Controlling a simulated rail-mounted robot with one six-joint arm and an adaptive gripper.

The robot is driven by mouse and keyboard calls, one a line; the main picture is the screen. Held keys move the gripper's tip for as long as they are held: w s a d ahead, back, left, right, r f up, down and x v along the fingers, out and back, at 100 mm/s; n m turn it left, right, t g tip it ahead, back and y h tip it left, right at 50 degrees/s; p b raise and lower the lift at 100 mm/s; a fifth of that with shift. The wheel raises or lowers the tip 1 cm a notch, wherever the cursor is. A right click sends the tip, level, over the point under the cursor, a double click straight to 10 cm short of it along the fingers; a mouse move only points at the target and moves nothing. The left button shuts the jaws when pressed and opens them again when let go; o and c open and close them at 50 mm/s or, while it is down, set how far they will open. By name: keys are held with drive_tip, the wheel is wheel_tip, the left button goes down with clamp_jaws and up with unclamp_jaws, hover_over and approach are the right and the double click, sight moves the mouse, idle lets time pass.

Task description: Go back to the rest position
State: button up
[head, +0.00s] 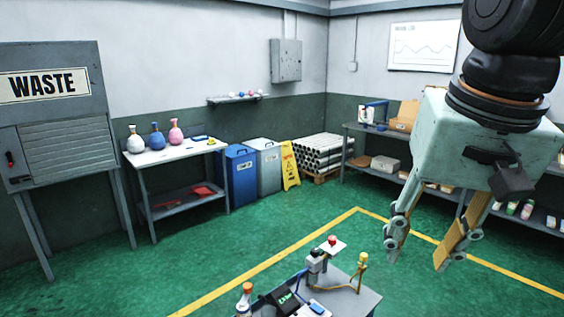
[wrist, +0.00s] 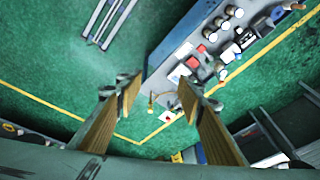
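My gripper (head: 423,254) hangs from the arm at the right of the head view, pointing down. Its two fingers with tan pads stand apart with nothing between them. In the wrist view the open fingers (wrist: 158,90) frame green floor and the end of a grey workbench (wrist: 158,62) well below. That bench also shows at the bottom of the head view (head: 366,300), lower than the gripper and to its left.
The bench carries a red button (head: 332,240), a yellow-topped post (head: 362,262) and an orange-capped bottle (head: 246,292). A waste cabinet (head: 75,150), a side table (head: 178,150), bins (head: 240,178) and a shelf (head: 387,138) line the walls. Green floor between is clear.

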drive_tip(key=s+f+n+b, duration=0.1)
drive_tip(key=s+f+n, duration=0.2)
drive_tip(key=s, duration=0.9)
wheel_tip(320, 180, down, 2)
drive_tip(key=shift+f+t, duration=0.1)
drive_tip(key=shift+t, duration=0.3)
